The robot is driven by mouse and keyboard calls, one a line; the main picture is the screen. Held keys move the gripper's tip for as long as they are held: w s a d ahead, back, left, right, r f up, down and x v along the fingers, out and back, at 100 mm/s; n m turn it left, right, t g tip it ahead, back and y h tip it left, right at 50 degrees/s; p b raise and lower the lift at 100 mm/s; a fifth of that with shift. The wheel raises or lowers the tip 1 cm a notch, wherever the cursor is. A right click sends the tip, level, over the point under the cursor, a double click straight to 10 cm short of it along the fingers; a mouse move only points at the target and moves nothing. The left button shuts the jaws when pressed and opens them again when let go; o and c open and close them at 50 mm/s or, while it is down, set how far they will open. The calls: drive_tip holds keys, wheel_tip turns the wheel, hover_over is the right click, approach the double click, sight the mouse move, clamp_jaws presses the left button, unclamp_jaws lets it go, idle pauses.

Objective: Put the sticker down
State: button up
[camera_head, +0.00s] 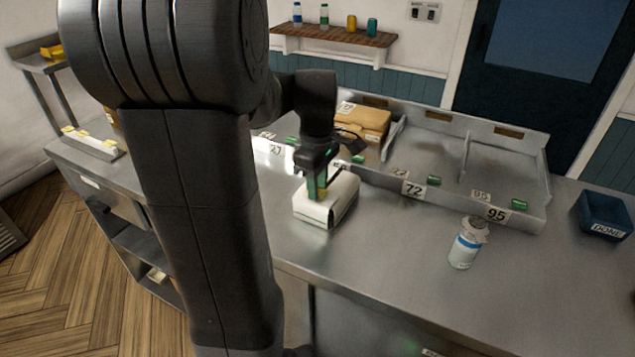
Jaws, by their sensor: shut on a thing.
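My gripper (317,183) points down over a white, block-shaped device (342,208) near the middle of the steel counter. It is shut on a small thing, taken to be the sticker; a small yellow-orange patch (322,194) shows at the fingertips. Green shows along the fingers. I cannot tell whether the sticker touches the white device. The fingers hide most of the sticker, and my arm hides part of the counter on the left.
A sectioned metal tray (467,202) with number labels runs behind; a brown package (362,121) lies in it. A white jar with a blue band (468,243) stands at right front. A dark blue "DONE" bin (603,214) is far right. Counter between device and jar is clear.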

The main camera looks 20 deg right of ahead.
drive_tip(key=shift+f, duration=0.1)
drive_tip(key=shift+s+a+f+b, duration=0.15)
drive_tip(key=shift+f+b, duration=0.2)
drive_tip(key=shift+f, duration=0.2)
drive_tip(key=o, duration=0.9)
drive_tip(key=shift+f, duration=0.1)
drive_tip(key=shift+o, duration=0.2)
wheel_tip(320, 180, up, 14)
drive_tip(key=p, duration=0.1)
drive_tip(key=shift+f, duration=0.2)
drive_tip(key=shift+f, duration=0.1)
